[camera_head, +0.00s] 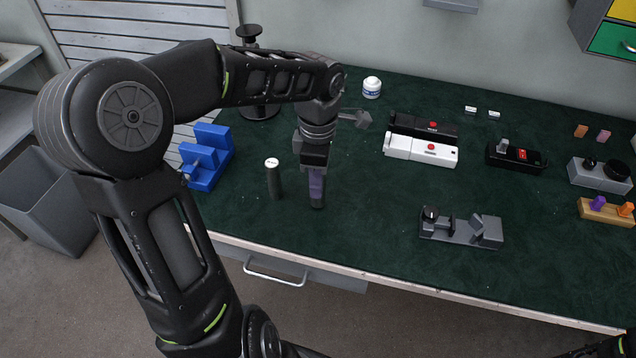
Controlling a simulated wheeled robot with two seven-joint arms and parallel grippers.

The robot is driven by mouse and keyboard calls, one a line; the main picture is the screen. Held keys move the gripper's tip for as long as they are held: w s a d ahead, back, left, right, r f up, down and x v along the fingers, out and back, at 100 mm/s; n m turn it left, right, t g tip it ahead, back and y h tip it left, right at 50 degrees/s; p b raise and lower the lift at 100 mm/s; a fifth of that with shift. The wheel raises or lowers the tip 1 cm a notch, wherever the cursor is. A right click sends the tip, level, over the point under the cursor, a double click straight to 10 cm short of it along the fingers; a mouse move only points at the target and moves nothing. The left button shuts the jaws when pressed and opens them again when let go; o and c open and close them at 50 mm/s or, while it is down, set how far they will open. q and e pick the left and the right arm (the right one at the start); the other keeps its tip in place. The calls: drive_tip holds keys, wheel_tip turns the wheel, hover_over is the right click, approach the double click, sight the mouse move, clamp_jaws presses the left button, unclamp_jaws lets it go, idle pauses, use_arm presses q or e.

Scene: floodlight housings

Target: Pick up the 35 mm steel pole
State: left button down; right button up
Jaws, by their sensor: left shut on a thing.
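My left gripper (317,188) points straight down over the left part of the green table. Its purple-grey fingers are shut on a dark pole (318,205), of which only the low end shows below the fingers. The rest of this pole is hidden by the gripper, so its size mark cannot be read. A second dark upright pole (275,183) with a white marked top stands just left of the gripper, apart from it. Its mark is too small to read. My right gripper is not in view.
Blue stepped block (210,160) at left; black (423,128) and white (420,149) housings behind right; grey clamp fixture (460,229) nearer the front. A white jar (372,87) stands at the back. The green table (370,220) is clear between gripper and fixture.

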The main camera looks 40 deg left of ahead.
use_arm(q)
wheel_tip(320, 180, up, 9)
drive_tip(key=shift+f, duration=0.1)
